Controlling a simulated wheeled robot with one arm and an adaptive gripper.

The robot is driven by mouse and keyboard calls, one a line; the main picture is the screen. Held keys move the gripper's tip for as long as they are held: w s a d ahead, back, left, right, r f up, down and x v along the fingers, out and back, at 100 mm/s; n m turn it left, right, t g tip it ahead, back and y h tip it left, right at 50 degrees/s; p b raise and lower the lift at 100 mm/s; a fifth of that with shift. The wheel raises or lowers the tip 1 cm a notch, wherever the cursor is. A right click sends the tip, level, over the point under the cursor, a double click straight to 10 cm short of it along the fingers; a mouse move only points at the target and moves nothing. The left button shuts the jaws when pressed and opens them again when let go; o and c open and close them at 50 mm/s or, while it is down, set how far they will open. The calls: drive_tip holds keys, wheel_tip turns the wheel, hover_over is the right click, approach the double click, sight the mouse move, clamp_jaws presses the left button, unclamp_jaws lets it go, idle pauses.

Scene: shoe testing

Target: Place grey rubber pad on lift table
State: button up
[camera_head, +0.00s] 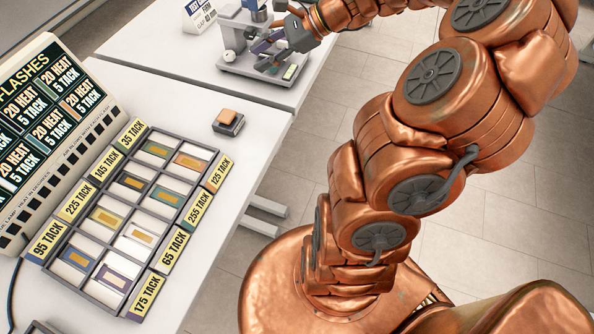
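My gripper (272,48) is at the grey metal test stand (240,62) on the far table, above its base. Its fingers are small and dark here. A thin dark piece with a purplish tint shows at the fingers; I cannot tell whether it is held or part of the stand. I cannot make out a grey rubber pad for certain. The lift table is not clearly distinguishable; the gripper and stand parts overlap there. A small dark grey block with an orange-tan top (228,117) sits on the near table, right of the tray.
A grey compartment tray (122,308) with tack labels holds several coloured pieces. A sign board (42,130) stands left of it. A white card (199,15) stands on the far table (160,40). My copper arm fills the right side. The near table's right edge is clear.

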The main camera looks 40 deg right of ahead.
drive_tip(key=s+a+f+n+g+h, duration=0.25)
drive_tip(key=s+a+n+g, duration=0.35)
drive_tip(key=s+a+n, duration=0.75)
drive_tip(key=s+d+f+n+g+h, duration=0.1)
drive_tip(key=s+n+h, duration=0.5)
drive_tip(key=s, duration=0.8)
drive_tip(key=shift+s+f+n+g, duration=0.15)
drive_tip(key=shift+f+n+g, duration=0.45)
drive_tip(key=shift+f+n, duration=0.05)
drive_tip(key=shift+d, duration=0.2)
